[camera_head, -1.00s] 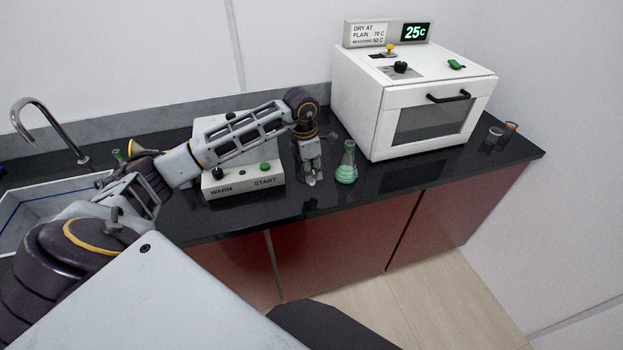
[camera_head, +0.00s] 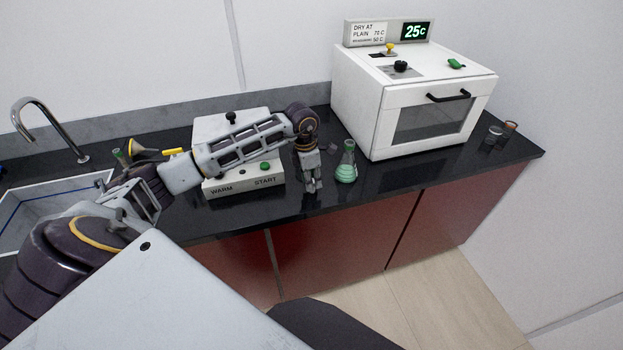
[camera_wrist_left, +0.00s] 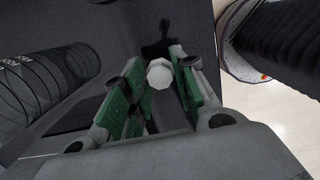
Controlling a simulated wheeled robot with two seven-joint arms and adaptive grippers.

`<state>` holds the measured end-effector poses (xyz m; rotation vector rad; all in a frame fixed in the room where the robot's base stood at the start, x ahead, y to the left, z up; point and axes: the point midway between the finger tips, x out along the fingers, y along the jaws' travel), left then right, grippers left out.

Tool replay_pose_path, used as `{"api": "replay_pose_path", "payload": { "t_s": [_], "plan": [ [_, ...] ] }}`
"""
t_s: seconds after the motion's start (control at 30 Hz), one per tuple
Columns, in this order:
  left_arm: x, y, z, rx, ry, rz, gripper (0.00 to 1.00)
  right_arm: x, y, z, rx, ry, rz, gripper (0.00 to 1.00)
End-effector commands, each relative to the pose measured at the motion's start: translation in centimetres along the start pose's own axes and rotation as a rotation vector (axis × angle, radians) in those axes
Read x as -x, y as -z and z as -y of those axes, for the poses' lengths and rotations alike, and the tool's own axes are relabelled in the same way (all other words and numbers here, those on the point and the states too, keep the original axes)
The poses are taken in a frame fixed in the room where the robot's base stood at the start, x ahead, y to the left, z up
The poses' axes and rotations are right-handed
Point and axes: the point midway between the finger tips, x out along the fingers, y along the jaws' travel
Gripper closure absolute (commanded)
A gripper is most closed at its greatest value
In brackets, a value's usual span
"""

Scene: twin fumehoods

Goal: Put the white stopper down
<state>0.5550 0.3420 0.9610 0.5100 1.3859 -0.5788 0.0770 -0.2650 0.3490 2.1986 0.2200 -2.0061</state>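The white stopper (camera_wrist_left: 159,74) shows in the left wrist view as a small pale, many-sided piece between the green finger pads. My left gripper (camera_head: 313,187) points down low over the black counter, near its front edge; its fingertips close in on both sides of the stopper and appear to touch it. In the left wrist view the gripper (camera_wrist_left: 160,80) has a dark shadow close by on the counter. The stopper is too small to make out in the head view. A conical flask with green liquid (camera_head: 346,168) stands just right of the gripper. My right gripper is out of view.
The white WARM/START device (camera_head: 212,186) is left of the gripper, partly behind my arm. A white oven (camera_head: 372,110) stands at back right, with small beakers (camera_head: 495,134) beyond it. A sink (camera_head: 40,215) and yellow funnel (camera_head: 142,148) are left. Counter (camera_head: 270,212) in front is clear.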

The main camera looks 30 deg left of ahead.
Motion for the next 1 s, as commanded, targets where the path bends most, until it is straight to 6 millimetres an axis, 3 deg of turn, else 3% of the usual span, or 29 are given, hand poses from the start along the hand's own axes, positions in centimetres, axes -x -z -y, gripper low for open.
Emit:
{"api": "replay_pose_path", "payload": {
  "t_s": [0.13, 0.67, 1.0],
  "plan": [
    [0.0, 0.0, 0.0, 0.000, 0.000, 0.000, 0.52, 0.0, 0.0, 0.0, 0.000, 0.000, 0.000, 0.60],
    [0.4, 0.0, 0.0, 0.000, 0.000, 0.000, 0.52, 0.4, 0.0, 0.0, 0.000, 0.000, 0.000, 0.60],
    [4.5, -0.1, -0.1, 0.000, -0.003, 0.003, 0.52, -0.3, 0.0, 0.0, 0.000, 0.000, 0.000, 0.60]
  ]
}}
